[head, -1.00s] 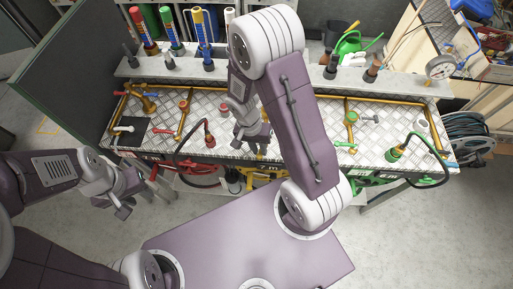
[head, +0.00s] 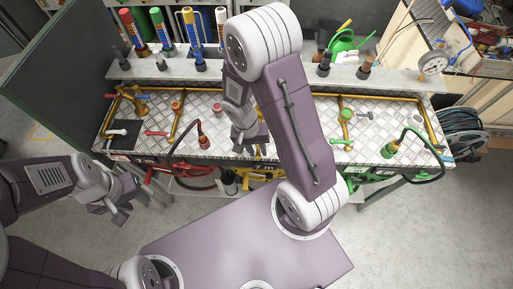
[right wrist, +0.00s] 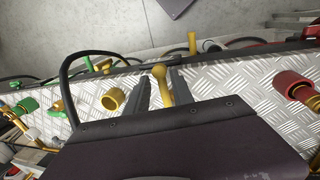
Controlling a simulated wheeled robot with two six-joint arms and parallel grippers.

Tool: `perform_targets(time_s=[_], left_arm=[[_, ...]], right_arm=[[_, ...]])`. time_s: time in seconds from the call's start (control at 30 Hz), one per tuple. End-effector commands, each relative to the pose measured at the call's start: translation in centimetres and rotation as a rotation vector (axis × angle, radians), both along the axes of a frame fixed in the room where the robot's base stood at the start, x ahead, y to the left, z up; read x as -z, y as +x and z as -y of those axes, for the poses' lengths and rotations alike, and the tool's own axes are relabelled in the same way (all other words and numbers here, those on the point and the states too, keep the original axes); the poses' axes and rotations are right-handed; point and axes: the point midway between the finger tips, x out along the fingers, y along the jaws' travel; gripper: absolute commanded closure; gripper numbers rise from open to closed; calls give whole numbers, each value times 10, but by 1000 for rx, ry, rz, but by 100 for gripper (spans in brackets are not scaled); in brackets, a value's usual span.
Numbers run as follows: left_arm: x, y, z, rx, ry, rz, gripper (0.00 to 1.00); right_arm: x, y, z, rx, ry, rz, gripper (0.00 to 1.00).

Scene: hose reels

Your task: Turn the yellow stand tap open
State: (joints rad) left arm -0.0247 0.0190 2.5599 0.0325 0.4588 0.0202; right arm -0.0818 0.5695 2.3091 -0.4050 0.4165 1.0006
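The yellow stand tap's lever (right wrist: 160,75) shows in the right wrist view as a yellow bar with a rounded end. It lies between the two dark fingers of my right gripper (right wrist: 161,92). The fingers are apart, one on each side of it, and I cannot tell whether either touches it. In the head view my right gripper (head: 250,141) is low over the middle of the bench, and the tap is mostly hidden by it and my arm. My left gripper (head: 116,210) is off the bench's front left, empty, with its fingers apart.
Red-handled fittings (head: 203,141) stand left on the metal bench (head: 225,127), and a green tap (head: 345,114) and green hose coupling (head: 388,150) stand right. A yellow coupling (right wrist: 113,99) is beside my right gripper. Hose reels hang below the front edge.

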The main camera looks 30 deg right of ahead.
Motion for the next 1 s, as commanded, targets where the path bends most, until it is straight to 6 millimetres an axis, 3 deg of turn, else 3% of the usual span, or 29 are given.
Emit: perform_targets(time_s=[0.33,0.7,1.0], left_arm=[[-1,0,0,0,0,0,64],[-9,0,0,0,0,0,64],[-10,0,0,0,0,0,64]], right_arm=[[-3,3,-1,-1,0,7,65],[-74,10,-13,-2,1,10,65],[-89,10,-15,-1,1,4,65]])
